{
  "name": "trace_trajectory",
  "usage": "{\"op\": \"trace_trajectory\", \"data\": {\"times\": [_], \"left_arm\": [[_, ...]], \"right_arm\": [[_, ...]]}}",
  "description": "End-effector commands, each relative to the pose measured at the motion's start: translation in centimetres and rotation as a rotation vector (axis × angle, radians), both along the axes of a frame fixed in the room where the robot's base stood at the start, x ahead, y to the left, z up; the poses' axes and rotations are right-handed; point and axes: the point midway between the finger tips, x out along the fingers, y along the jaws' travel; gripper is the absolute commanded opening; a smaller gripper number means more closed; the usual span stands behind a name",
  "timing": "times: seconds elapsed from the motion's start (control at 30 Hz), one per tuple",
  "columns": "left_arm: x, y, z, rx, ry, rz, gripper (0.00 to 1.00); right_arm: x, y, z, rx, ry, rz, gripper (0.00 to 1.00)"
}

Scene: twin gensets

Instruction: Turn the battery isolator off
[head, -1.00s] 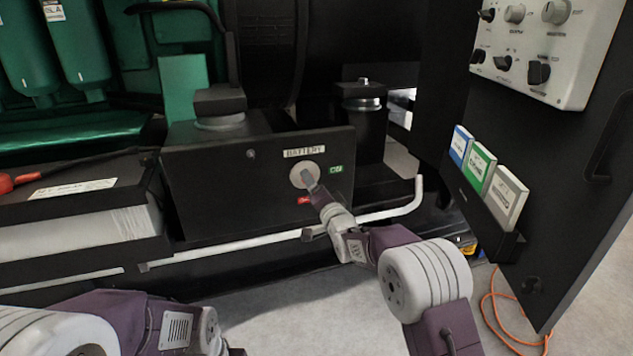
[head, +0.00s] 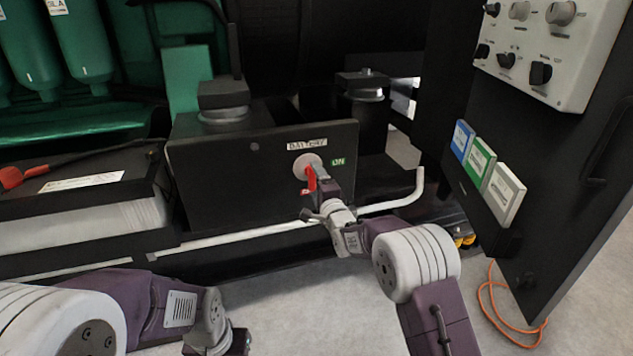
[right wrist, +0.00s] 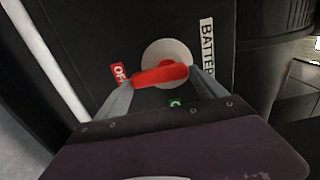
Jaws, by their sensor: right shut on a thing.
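The battery isolator is a red handle (head: 311,178) on a pale round disc (head: 303,163), set in a black panel (head: 225,170). A "BATTERY" label (head: 307,145) is above it, a green "ON" label (head: 338,161) to its right and a red "OFF" label (head: 304,191) below. The handle points down, towards the red label; in the right wrist view the handle (right wrist: 160,75) points left to the "OFF" label (right wrist: 120,73). My right gripper (right wrist: 161,78) is shut on the handle, one finger at each side. My left gripper (head: 238,343) is low in the head view, its fingers not clearly shown.
A white bent pipe (head: 400,203) runs below the panel, close to my right gripper. A black door (head: 545,150) with a knob panel (head: 545,45) and a card holder stands at right. A battery (head: 85,215) is at left. An orange cable lies on the floor.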

Motion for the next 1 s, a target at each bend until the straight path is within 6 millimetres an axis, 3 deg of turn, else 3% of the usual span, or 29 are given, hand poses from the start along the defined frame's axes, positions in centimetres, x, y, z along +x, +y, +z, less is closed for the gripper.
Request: {"op": "trace_trajectory", "data": {"times": [0.43, 0.47, 0.5, 0.53, 0.83, 1.0], "left_arm": [[0.0, 0.0, 0.0, 0.000, 0.000, 0.000, 0.36], [0.0, 0.0, 0.0, 0.000, 0.000, 0.000, 0.36], [0.0, 0.0, 0.0, 0.000, 0.000, 0.000, 0.36], [0.0, 0.0, 0.0, 0.000, 0.000, 0.000, 0.36], [0.0, 0.0, 0.3, 0.000, 0.000, 0.000, 0.36], [0.0, 0.0, 1.5, 0.000, 0.000, 0.000, 0.36]], "right_arm": [[0.0, 0.0, 0.0, 0.016, 0.004, -0.001, 0.40], [0.0, 0.0, 0.0, 0.016, 0.004, -0.001, 0.86], [0.0, 0.0, 0.0, 0.016, 0.004, -0.001, 0.97], [0.0, 0.0, 0.0, 0.015, 0.004, -0.001, 1.00], [-0.4, -0.1, 0.1, 0.012, 0.005, 0.000, 1.00], [-2.7, -0.9, 0.3, 0.012, 0.006, -0.001, 1.00]]}}
